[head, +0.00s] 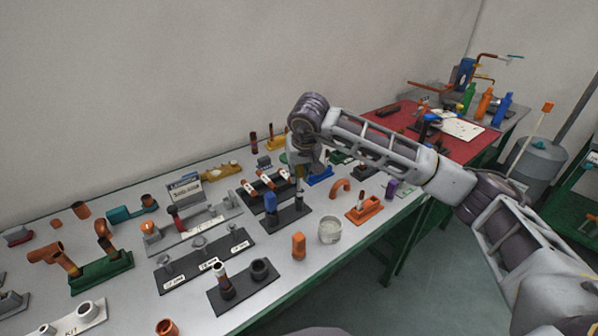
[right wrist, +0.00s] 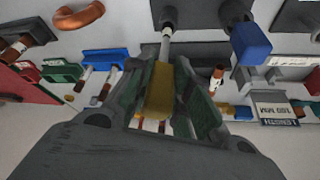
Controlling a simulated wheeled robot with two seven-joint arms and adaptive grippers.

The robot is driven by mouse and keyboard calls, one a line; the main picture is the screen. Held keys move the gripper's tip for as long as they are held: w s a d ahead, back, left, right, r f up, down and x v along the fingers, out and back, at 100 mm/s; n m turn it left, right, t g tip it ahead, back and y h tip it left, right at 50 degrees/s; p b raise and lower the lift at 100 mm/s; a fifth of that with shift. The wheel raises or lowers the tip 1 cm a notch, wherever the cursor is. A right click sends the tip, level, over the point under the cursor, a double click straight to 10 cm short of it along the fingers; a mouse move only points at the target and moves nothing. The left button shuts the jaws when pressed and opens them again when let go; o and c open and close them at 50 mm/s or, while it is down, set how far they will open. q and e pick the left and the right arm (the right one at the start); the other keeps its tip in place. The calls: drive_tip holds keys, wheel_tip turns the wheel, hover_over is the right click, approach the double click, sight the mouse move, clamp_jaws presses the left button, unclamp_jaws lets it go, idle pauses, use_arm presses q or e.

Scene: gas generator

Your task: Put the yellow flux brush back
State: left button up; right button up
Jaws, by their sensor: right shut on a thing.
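The yellow flux brush (right wrist: 160,92) is between the fingers of my right gripper (right wrist: 168,95), which is shut on its yellow handle. Its pale thin shaft points to the dark round holder (right wrist: 168,18) in the right wrist view. The shaft's end meets the holder in the picture; I cannot tell how far inside it is. In the head view my right gripper (head: 300,168) is above the black base plate (head: 290,218), pointing down. A blue-handled item (head: 270,202) stands on the same plate, and also shows in the right wrist view (right wrist: 250,44). My left gripper is not in view.
A glass jar (head: 330,230) and an orange cylinder (head: 298,246) stand in front of the plate. A copper bend (head: 341,185) and an orange stand (head: 364,209) are to its right. Labelled black racks (head: 204,256) lie to the left. The surroundings are crowded.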

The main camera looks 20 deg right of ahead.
sight(299, 183)
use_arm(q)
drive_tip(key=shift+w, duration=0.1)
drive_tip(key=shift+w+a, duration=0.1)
use_arm(e)
drive_tip(key=shift+f, duration=0.15)
idle(0.3)
use_arm(q)
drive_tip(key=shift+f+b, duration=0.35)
drive_tip(key=shift+b, duration=0.05)
use_arm(e)
drive_tip(key=shift+f, duration=0.45)
use_arm(q)
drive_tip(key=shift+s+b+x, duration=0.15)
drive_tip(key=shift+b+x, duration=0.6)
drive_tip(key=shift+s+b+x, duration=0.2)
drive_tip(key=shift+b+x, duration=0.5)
drive_tip(key=shift+b, duration=0.05)
use_arm(e)
drive_tip(key=shift+f, duration=2.2)
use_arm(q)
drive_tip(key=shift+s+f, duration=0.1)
use_arm(e)
drive_tip(key=o, duration=0.9)
drive_tip(key=shift+o, duration=0.2)
drive_tip(key=shift+r, duration=0.1)
drive_tip(key=v, duration=1.2)
